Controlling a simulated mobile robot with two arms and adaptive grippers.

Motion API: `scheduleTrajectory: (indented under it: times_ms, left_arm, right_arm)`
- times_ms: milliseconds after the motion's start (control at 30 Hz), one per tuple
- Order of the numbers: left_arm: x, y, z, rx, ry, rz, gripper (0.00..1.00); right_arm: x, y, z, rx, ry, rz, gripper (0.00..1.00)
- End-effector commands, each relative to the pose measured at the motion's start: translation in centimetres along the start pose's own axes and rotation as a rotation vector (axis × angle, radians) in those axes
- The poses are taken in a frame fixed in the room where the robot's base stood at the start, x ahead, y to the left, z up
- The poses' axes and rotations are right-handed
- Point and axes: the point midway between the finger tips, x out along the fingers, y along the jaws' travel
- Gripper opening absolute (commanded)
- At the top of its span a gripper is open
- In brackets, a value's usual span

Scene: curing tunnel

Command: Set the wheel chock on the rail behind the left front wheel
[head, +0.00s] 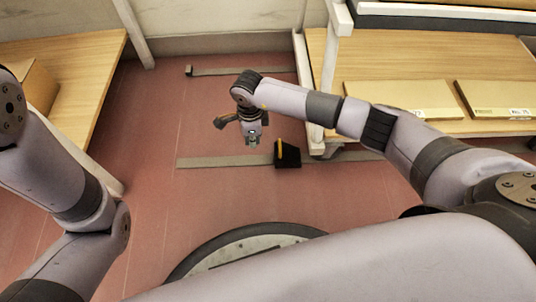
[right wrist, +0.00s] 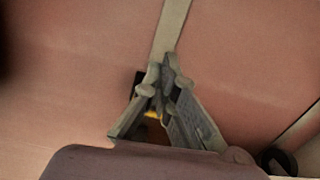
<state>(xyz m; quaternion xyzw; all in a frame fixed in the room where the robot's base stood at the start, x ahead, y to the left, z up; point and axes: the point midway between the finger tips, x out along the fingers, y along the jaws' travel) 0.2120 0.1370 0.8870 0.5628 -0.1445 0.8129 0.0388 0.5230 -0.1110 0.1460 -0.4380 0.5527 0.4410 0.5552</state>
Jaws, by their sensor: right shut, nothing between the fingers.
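The black wheel chock (head: 290,158) with a yellow stripe sits at the near rail (head: 215,162), a grey strip on the floor. It is just left of the foot of the cart's post, where a wheel cannot be made out clearly. My right gripper (head: 252,144) is shut and empty, pointing down, left of the chock in the picture and apart from it. In the right wrist view its closed fingers (right wrist: 165,68) hide much of the chock (right wrist: 138,82); the rail (right wrist: 172,25) runs beyond them. My left arm shows at the left, but its gripper is out of view.
The cart (head: 325,75) at the right has a wooden deck (head: 440,128) with cardboard boxes (head: 400,98). A second rail (head: 240,71) lies farther back. A wooden table (head: 75,70) with a box (head: 28,85) stands at the left. Red floor (head: 150,125) between is clear.

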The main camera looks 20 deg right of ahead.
Motion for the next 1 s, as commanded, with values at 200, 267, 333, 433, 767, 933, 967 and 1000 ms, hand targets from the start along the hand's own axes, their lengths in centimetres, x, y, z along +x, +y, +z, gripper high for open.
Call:
scheduleTrajectory:
  times_ms: [200, 267, 333, 433, 767, 933, 967, 1000]
  left_arm:
    - [-2.1, 0.5, -0.8, 0.0, 0.001, 0.0, 0.8]
    - [-3.0, 0.6, -1.1, 0.0, 0.001, 0.0, 0.8]
    - [-4.0, 0.8, -1.5, 0.0, 0.001, 0.0, 0.8]
    - [-5.4, 1.1, -2.0, 0.0, 0.001, 0.001, 0.8]
    - [-8.6, 1.8, -3.0, 0.0, 0.0, 0.001, 0.8]
    - [-9.1, 1.9, -3.2, -0.001, 0.0, 0.001, 0.8]
    - [-9.2, 1.9, -3.2, -0.001, 0.0, 0.001, 0.8]
    - [-9.2, 1.9, -3.2, -0.001, 0.0, 0.001, 0.8]
  right_arm:
    - [3.1, 0.0, -0.1, 0.0, 0.008, -0.001, 0.0]
    - [4.4, 0.0, -0.1, 0.0, 0.007, 0.0, 0.0]
    - [6.0, 0.1, -0.1, 0.0, 0.007, 0.001, 0.0]
    - [8.0, 0.0, -0.1, 0.001, 0.007, 0.0, 0.0]
    - [10.4, -0.1, -2.8, 0.001, 0.005, -0.003, 0.0]
    - [10.1, 0.0, -4.0, 0.0, 0.005, -0.001, 0.0]
    - [10.0, 0.0, -4.0, 0.0, 0.005, -0.001, 0.0]
    - [9.9, 0.0, -4.1, -0.001, 0.005, -0.001, 0.0]
